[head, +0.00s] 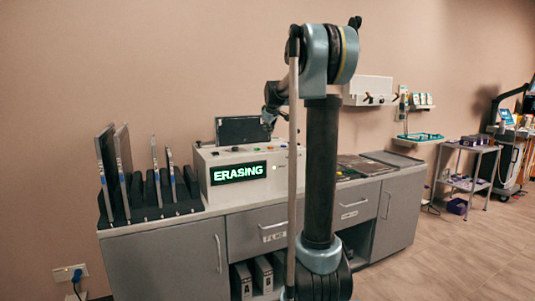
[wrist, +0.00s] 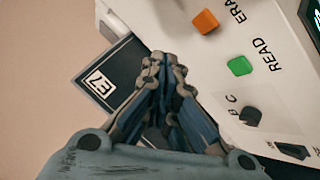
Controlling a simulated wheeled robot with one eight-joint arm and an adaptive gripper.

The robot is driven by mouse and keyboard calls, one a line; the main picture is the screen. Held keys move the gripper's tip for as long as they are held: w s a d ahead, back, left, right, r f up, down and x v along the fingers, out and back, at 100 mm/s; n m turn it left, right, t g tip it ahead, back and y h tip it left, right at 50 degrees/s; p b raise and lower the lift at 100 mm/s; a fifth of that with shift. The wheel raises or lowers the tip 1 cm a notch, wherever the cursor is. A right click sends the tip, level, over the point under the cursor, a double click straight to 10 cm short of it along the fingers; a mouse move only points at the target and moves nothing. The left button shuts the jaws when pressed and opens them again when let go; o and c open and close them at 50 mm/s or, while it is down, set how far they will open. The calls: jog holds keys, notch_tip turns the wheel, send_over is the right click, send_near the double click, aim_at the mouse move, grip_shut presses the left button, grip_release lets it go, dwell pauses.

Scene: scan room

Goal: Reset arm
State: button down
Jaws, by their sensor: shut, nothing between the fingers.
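My gripper (wrist: 165,62) is shut and empty in the wrist view, its fingertips together. It is close to the white panel (wrist: 215,75) of the reader machine, and I cannot tell whether it touches. The panel carries an orange button (wrist: 205,21), a green button (wrist: 239,66) beside the word READ, and a black knob (wrist: 250,115). In the head view my arm is raised and bent over the machine (head: 206,158), whose green display (head: 238,173) reads ERASING. My arm column hides part of the machine there.
A dark plate marked E7 (wrist: 122,68) lies beside the panel. Upright plates stand in a black rack (head: 150,212) left of the machine on the grey cabinet (head: 165,262). A white wall box (head: 370,88) is behind my arm.

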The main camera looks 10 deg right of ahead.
jog(key=s+d+f+m+g, duration=0.15)
jog(key=s+f, duration=0.45)
jog(key=s, duration=1)
jog(key=s+a+f+m+g, duration=0.1)
jog(key=s+f+m+g, duration=0.35)
jog(key=s, duration=1.15)
jog(key=s+f+m, duration=0.1)
jog(key=s+f, duration=0.8)
jog(key=s, duration=0.3)
jog(key=s+f+m+g, duration=0.1)
jog(key=s+f, duration=0.9)
jog(key=s, duration=0.2)
jog(key=shift+s+d+m, duration=0.15)
jog(key=shift+d+m, duration=0.2)
jog(key=shift+m, duration=0.05)
jog(key=shift+f, duration=0.1)
jog(key=shift+w+f, duration=0.2)
jog(key=shift+w, duration=0.25)
jog(key=shift+d, duration=0.1)
